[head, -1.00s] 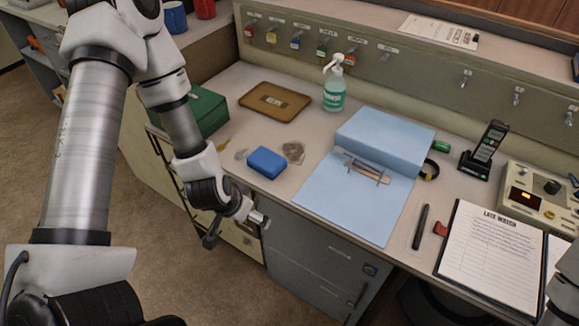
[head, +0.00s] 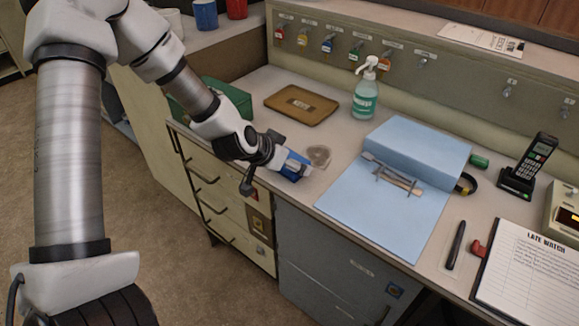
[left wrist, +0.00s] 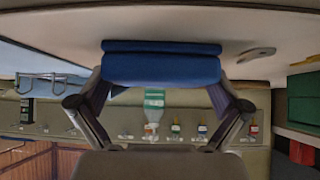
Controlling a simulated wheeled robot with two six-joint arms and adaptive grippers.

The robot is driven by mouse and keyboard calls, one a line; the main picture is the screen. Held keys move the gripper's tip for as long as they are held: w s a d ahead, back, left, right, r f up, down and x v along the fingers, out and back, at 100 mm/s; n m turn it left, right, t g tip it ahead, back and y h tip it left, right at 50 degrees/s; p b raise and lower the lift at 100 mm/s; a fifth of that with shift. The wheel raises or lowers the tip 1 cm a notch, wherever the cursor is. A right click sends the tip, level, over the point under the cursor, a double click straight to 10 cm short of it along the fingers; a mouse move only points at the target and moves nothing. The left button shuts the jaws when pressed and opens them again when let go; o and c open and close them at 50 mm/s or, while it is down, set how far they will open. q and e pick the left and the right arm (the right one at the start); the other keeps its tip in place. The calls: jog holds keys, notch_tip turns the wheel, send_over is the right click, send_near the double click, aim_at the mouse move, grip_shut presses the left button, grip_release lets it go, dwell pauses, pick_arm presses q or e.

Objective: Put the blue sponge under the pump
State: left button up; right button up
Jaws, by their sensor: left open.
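The blue sponge (head: 296,167) lies near the front edge of the counter, partly hidden by my left gripper (head: 284,163). In the left wrist view, which is upside down, the sponge (left wrist: 160,68) sits between the spread fingers of the left gripper (left wrist: 161,88), which is open around it; whether they touch it I cannot tell. The pump bottle (head: 366,97), clear with green liquid and a white pump head, stands upright farther back against the panel. It also shows in the left wrist view (left wrist: 154,103). My right gripper is out of view.
A brown tray (head: 301,105) lies left of the bottle. A green box (head: 232,98) is at the counter's left end. A blue folded cloth (head: 384,207) with metal tools lies to the right. A grey stain (head: 319,156) is beside the sponge. Bare counter lies before the bottle.

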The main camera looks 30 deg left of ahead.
pick_arm(q)
jog(key=shift+s, duration=0.1)
jog(key=c, duration=0.7)
jog(key=shift+r, duration=0.15)
jog(key=shift+r+p, duration=0.4)
jog(key=shift+r, duration=0.2)
notch_tip(320, 180, up, 2)
jog(key=shift+r+p, duration=0.2)
jog(key=shift+p, duration=0.35)
jog(key=s+p, duration=0.5)
jog(key=p, duration=0.1)
jog(key=s+p, duration=0.5)
jog(key=p, duration=0.1)
jog(key=s+a+r+p, duration=0.1)
jog(key=s+p, duration=0.4)
jog(key=s, duration=0.1)
jog(key=shift+a+p, duration=0.1)
jog(key=shift+p, duration=0.3)
